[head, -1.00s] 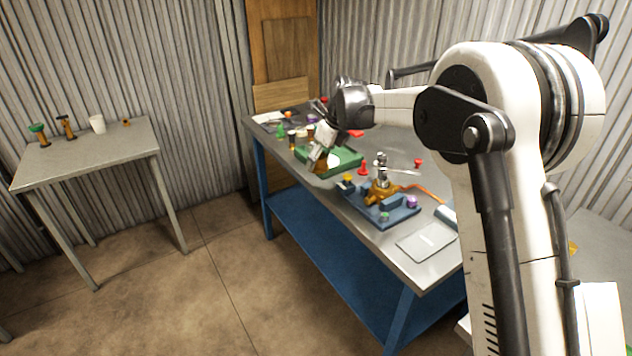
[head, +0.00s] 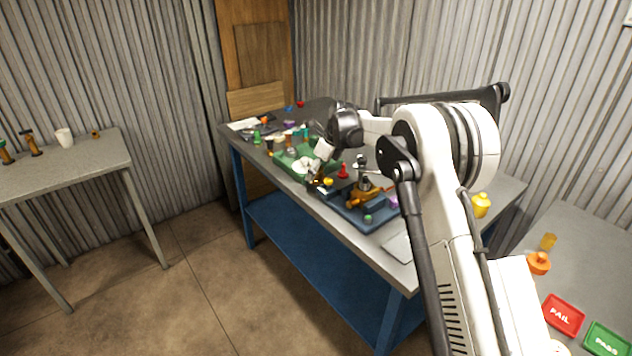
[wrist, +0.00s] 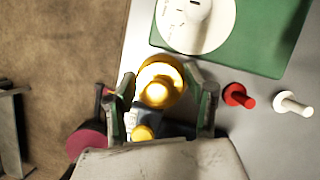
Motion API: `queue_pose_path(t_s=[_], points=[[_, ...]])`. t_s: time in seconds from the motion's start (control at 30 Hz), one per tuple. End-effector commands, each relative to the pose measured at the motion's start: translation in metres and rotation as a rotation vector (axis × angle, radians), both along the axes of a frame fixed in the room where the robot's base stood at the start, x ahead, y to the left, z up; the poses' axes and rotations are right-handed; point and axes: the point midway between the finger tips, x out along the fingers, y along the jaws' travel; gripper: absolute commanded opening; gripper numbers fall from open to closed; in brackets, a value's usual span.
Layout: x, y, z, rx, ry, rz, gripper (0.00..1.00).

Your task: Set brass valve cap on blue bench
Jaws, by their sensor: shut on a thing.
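The brass valve cap (wrist: 160,84) shows in the wrist view as a shiny round gold piece between the two fingertips of my gripper (wrist: 165,92). My gripper is shut on it. In the head view my gripper (head: 316,180) points down at the front edge of the blue bench, between the green tray and the blue tray; the cap is hard to make out there. The blue bench (head: 290,238) has a grey top (head: 400,247) and blue legs and lower shelf. I cannot tell whether the cap touches the top.
A green tray (wrist: 262,50) with a white round piece (wrist: 197,22) lies close by. A red peg (wrist: 238,96) and a white peg (wrist: 293,104) stand beside it. A blue tray (head: 352,214) holds a brass valve assembly (head: 364,197). A grey side table (head: 75,165) stands left.

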Motion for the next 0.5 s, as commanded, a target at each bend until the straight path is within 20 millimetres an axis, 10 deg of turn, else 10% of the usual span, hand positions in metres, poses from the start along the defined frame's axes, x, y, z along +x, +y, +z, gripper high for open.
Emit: queue_pose_path(t_s=[0.5], points=[[0.0,0.0,-0.038,0.0,0.0,0.0,0.17]])
